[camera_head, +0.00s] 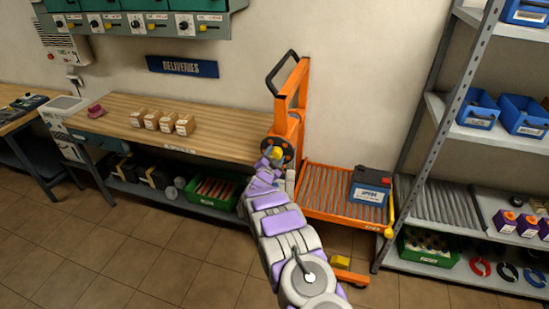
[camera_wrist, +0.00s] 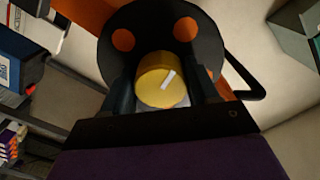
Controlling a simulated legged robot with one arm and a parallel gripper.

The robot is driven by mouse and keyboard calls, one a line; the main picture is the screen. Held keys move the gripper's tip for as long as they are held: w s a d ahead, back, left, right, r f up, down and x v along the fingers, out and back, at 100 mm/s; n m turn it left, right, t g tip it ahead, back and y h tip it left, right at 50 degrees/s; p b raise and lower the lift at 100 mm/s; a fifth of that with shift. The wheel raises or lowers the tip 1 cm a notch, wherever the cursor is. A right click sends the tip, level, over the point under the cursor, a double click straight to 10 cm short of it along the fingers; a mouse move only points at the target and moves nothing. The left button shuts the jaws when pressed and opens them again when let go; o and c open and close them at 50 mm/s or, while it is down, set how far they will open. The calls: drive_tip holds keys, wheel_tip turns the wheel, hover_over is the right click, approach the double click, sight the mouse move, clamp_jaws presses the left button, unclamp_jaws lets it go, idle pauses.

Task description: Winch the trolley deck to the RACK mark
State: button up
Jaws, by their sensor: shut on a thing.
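The orange trolley (camera_head: 299,110) stands in the middle, between the bench and the rack. Its roller deck (camera_head: 325,200) carries a dark blue-grey battery (camera_head: 370,187) at the right end. A black winch wheel (camera_wrist: 120,30) with orange holes is on the trolley's mast. My gripper (camera_head: 273,162) is at this wheel, its dark fingers on both sides of the yellow winch knob (camera_wrist: 160,78), shut on it. The knob has a white stripe on its face. I cannot make out a RACK mark in either view.
The grey rack (camera_head: 432,150) at right has a roller shelf (camera_head: 440,205) near deck height. A yellow lever (camera_head: 390,213) stands at the deck's right end. A wooden bench (camera_head: 215,127) with small boxes is at left. The tiled floor (camera_head: 150,260) at front left is clear.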

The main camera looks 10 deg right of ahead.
drive_tip(key=shift+a+f, duration=0.1)
drive_tip(key=shift+f, duration=0.2)
drive_tip(key=o, duration=0.9)
drive_tip(key=shift+o, duration=0.4)
drive_tip(key=shift+r, duration=0.15)
drive_tip(key=p+v, duration=0.1)
drive_tip(key=v, duration=1.6)
drive_tip(key=shift+s, duration=0.15)
drive_tip(key=shift+a, duration=0.2)
